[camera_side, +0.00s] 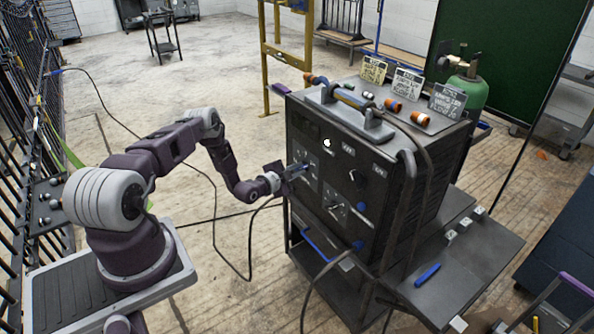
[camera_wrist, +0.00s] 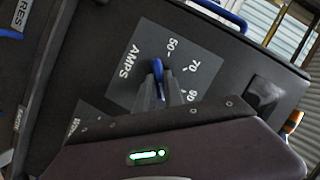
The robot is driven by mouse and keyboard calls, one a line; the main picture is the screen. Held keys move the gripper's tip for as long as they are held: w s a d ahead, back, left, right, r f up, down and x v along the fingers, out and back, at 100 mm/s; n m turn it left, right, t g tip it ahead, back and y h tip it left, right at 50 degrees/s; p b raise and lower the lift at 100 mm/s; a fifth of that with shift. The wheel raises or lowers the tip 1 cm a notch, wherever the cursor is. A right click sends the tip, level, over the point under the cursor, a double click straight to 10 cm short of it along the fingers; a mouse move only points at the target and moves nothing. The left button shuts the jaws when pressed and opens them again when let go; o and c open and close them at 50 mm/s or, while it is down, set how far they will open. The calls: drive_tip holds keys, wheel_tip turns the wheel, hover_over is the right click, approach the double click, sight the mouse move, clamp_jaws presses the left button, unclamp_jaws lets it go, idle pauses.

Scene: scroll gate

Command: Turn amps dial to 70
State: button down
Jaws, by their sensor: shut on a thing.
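The amps dial plate (camera_wrist: 142,48) is a grey panel on the dark machine front in the wrist view, marked AMPS, 50, 70 and 90. The dial knob (camera_wrist: 157,67) has a blue tip, which points up the picture, on the AMPS-lettering side of the 50 mark; its exact reading is hard to tell. My gripper (camera_wrist: 162,92) is shut on the knob, its fingers hiding most of it.
The welding machine (camera_side: 380,195) has a second dial (camera_side: 338,207) below right of my gripper and a black knob (camera_side: 355,177) to its right. A bent bar handle (camera_side: 345,112), signs and a green gas cylinder (camera_side: 466,90) are on top or behind. Cables lie on the floor.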

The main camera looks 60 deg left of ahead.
drive_tip(key=n, duration=0.1)
drive_tip(key=n+h, duration=0.2)
drive_tip(key=shift+a+r+g, duration=0.15)
drive_tip(key=shift+a+g, duration=0.1)
drive_tip(key=shift+g, duration=0.05)
drive_tip(key=n+h, duration=0.2)
drive_tip(key=n, duration=0.1)
drive_tip(key=n+h, duration=0.2)
drive_tip(key=n, duration=0.2)
drive_tip(key=a+n+h, duration=0.1)
drive_tip(key=n+h, duration=0.2)
idle(0.6)
drive_tip(key=shift+n+t, duration=0.4)
drive_tip(key=c, duration=1.5)
unclamp_jaws()
drive_tip(key=shift+o, duration=0.2)
